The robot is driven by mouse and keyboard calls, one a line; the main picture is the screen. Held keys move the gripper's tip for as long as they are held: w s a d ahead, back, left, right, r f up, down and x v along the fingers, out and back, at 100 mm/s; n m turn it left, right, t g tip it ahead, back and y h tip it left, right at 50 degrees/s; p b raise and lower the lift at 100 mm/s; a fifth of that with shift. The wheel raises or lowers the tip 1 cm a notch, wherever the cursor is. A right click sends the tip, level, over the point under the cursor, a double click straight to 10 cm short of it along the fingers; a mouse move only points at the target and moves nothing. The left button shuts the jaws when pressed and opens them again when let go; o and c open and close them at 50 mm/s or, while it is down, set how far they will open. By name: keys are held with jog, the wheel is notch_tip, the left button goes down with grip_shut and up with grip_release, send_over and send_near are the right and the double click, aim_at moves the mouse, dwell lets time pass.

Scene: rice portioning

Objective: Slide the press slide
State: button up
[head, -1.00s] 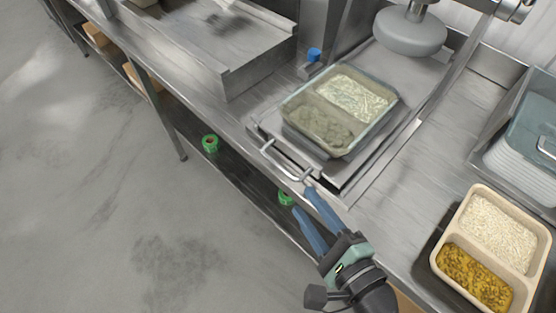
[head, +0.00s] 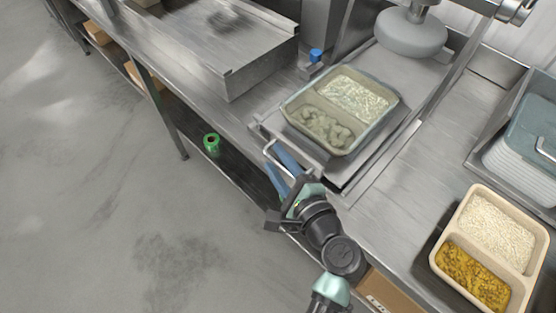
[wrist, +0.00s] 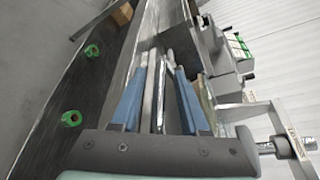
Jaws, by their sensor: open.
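The press slide (head: 342,168) is a flat metal plate with a bent metal handle (head: 267,150) at its front edge. A sealed-looking two-compartment tray (head: 290,113) sits on the slide, with white grains in one part and pale lumps in the other. The round grey press head (head: 410,34) hangs above the back of the slide. My gripper (head: 274,158) is open at the handle, its blue fingers partly hiding it. In the wrist view my gripper (wrist: 161,66) has metal bars, seemingly the handle, between its fingers; contact cannot be told.
A two-compartment tray (head: 463,225) of rice and yellow food stands at the right, near a bin of stacked trays (head: 480,150). A metal box-like unit (head: 232,85) stands left of the slide. A green roll (head: 212,143) lies on the lower shelf.

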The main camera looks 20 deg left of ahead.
jog(key=shift+c, duration=0.2)
grip_shut()
dwell(1.1)
